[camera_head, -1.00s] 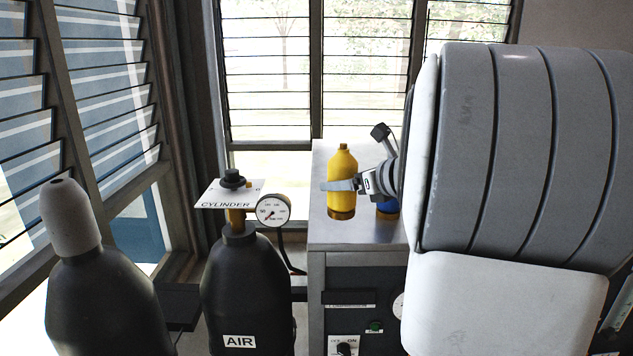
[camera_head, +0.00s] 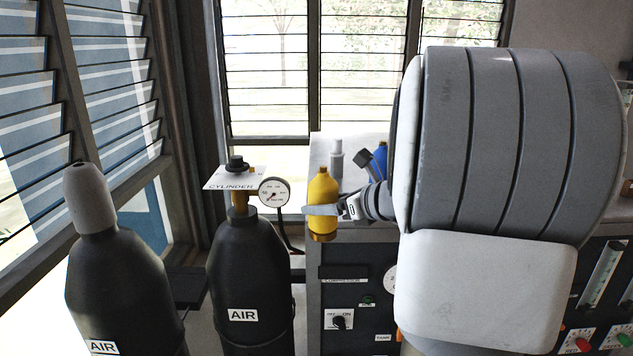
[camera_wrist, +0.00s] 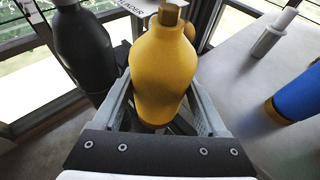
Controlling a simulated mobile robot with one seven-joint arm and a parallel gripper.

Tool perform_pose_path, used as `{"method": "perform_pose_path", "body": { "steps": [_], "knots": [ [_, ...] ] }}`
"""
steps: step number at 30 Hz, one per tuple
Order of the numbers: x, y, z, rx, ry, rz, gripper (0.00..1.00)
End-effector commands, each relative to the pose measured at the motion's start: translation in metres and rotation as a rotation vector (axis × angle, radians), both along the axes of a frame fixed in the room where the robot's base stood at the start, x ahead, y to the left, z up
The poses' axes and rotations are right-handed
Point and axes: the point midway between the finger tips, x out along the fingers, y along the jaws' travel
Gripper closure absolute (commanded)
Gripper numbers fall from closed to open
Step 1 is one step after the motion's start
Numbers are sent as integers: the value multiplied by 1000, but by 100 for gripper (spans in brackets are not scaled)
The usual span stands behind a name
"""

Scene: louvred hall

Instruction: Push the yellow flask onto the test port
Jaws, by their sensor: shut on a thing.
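The yellow flask (camera_head: 322,203) has a brass-coloured neck and base. My gripper (camera_head: 322,210) is shut on it and holds it upright. In the head view the flask shows in front of the bench's left front corner. In the wrist view the yellow flask (camera_wrist: 161,75) stands between the two grey fingers, which touch its sides.
Another dark cylinder (camera_head: 118,280) is further left. On the bench top (camera_wrist: 240,85) are a blue flask (camera_wrist: 298,97) and a grey fitting (camera_wrist: 272,36).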

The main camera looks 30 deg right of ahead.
Motion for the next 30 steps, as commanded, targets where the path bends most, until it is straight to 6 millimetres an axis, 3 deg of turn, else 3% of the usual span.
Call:
{"method": "perform_pose_path", "body": {
  "steps": [12,15,25,30],
  "knots": [
    [4,136,-157,14,6,431,100],
    [5,161,-185,9,4,514,100],
    [7,219,-251,6,0,702,100],
    [8,217,-250,3,-4,699,100]
  ]
}}
